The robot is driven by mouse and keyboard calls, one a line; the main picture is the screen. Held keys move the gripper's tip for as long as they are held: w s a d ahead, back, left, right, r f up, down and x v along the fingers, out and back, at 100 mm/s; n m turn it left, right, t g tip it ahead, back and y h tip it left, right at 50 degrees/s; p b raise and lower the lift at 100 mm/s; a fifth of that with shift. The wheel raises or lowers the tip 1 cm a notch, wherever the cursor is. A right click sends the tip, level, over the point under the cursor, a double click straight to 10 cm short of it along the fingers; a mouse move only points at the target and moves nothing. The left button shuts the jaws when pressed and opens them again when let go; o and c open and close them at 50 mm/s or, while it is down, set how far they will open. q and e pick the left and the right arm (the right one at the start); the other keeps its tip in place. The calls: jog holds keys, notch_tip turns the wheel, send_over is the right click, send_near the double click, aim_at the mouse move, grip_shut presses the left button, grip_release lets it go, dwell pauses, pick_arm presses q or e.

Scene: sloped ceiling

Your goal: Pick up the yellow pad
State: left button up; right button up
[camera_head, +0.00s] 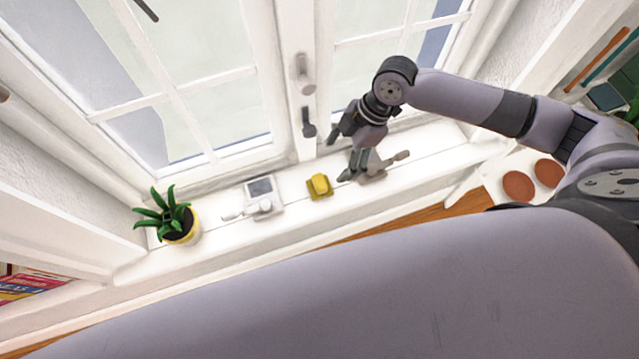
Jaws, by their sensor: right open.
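The yellow pad (319,186) is a small yellow block-like thing lying on the white window sill, near the middle of the view. A darker yellow part shows beneath it; I cannot tell whether it is a separate thing. My right gripper (346,158) is open, just to the right of the pad and apart from it. Its fingers point down and to the left over the sill, with nothing seen between them. My left gripper is not in view.
A white device with a small screen (262,196) stands left of the pad. Further left is a potted green plant (168,217). Window handles (308,125) stick out behind. A white thing with brown discs (518,187) is at the right. The sill's front strip is clear.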

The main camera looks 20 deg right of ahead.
aim_at(316, 182)
jog(key=x, duration=0.6)
jog(key=shift+a+f, duration=0.15)
jog(key=shift+f, duration=0.15)
jog(key=shift+x, duration=2.6)
jog(key=shift+a, duration=0.1)
jog(key=shift+c, duration=0.3)
jog(key=c, duration=1.1)
jog(key=shift+o, duration=0.2)
jog(key=shift+r, duration=0.2)
notch_tip(316, 182, up, 3)
jog(key=shift+r, duration=0.2)
jog(key=s, duration=1.8)
jog(key=shift+d, duration=0.3)
jog(key=shift+f, duration=0.1)
